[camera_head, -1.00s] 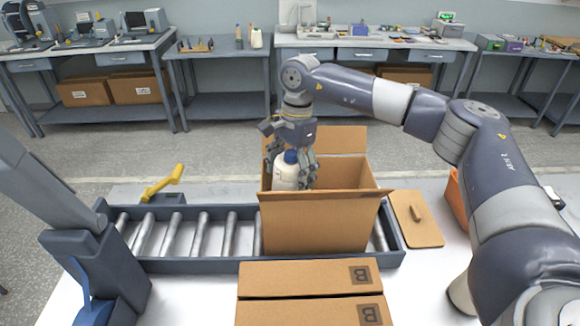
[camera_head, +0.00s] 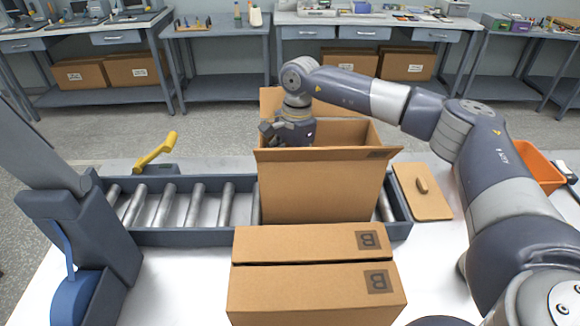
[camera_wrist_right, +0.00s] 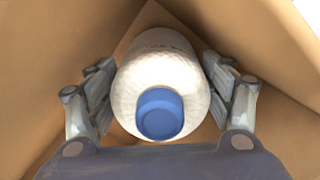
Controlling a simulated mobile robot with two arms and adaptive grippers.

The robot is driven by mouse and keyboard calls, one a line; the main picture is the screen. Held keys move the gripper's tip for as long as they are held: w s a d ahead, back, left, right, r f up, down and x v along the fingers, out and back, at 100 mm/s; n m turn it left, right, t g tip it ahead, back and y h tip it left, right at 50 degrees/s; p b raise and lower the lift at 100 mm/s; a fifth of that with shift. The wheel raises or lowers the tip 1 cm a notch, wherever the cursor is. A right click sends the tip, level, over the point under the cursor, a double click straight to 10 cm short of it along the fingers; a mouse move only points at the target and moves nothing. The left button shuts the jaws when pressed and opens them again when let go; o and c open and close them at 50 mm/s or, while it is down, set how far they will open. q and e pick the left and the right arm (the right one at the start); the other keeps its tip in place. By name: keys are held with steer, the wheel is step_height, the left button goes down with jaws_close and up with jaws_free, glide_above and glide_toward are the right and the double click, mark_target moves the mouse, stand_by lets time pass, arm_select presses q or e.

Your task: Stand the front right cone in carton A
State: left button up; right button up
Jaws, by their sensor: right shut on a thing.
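An open brown carton (camera_head: 320,190) stands on the roller conveyor with its flaps out; no letter A can be read on it. My right gripper (camera_head: 292,133) reaches down into the carton at its left rear, and the carton's front wall hides its fingertips in the head view. In the right wrist view, the right gripper (camera_wrist_right: 160,95) is shut on a white cone (camera_wrist_right: 155,68) with a blue top (camera_wrist_right: 160,113). The cone is inside the carton, between its brown walls. I cannot tell whether its base touches the carton's floor. My left gripper is not in view.
A brown board (camera_head: 425,195) and an orange bin (camera_head: 535,167) are to the right. The rollers left of the open carton are clear.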

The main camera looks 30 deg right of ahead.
steer(key=shift+f, duration=0.2)
steer(key=o, duration=1.4)
steer(key=r, duration=0.4)
steer(key=d+r, duration=0.1)
steer(key=r, duration=0.7)
steer(key=shift+w+d, duration=0.2)
